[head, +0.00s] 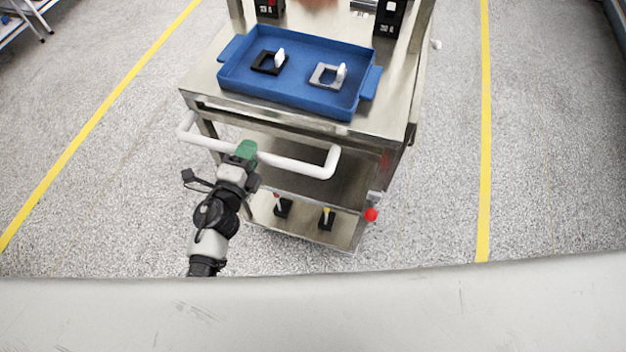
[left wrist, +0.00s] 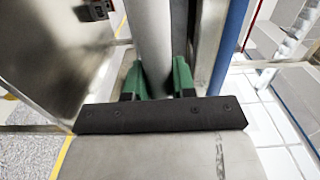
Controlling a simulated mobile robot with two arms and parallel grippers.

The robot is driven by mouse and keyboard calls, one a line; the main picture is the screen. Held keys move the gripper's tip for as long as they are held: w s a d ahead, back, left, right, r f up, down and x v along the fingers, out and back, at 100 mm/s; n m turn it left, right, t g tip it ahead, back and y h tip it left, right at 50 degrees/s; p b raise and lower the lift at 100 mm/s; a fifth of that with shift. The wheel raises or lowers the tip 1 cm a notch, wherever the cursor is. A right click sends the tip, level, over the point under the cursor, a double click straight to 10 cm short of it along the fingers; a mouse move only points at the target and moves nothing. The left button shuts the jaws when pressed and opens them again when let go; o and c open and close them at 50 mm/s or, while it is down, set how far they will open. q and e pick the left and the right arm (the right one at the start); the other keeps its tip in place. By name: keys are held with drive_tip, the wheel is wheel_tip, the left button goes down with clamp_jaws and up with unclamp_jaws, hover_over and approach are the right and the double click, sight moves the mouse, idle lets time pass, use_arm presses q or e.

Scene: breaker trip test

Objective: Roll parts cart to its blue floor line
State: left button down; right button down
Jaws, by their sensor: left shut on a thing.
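The parts cart (head: 360,122) is a metal cart with shelves in the middle of the head view, turned slightly. A white handle bar (head: 308,168) sticks out from its near side. My left gripper (head: 246,150), with green fingers, is shut on the handle bar left of its middle. In the left wrist view the white bar (left wrist: 150,38) runs between the green fingers (left wrist: 157,80). My right gripper is not in view. No blue floor line shows in either view.
A blue tray (head: 228,72) with a black and a grey square part sits on the cart top. Yellow floor lines run on the left (head: 98,110) and right (head: 485,130). The speckled floor beside the cart is clear. A pale surface edge (head: 310,300) crosses the foreground.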

use_arm(q)
drive_tip(key=b+v, duration=0.3)
drive_tip(key=v, duration=3.2)
drive_tip(key=shift+s, duration=0.35)
idle(3.4)
drive_tip(key=c, duration=1.8)
unclamp_jaws()
drive_tip(key=shift+r, duration=0.15)
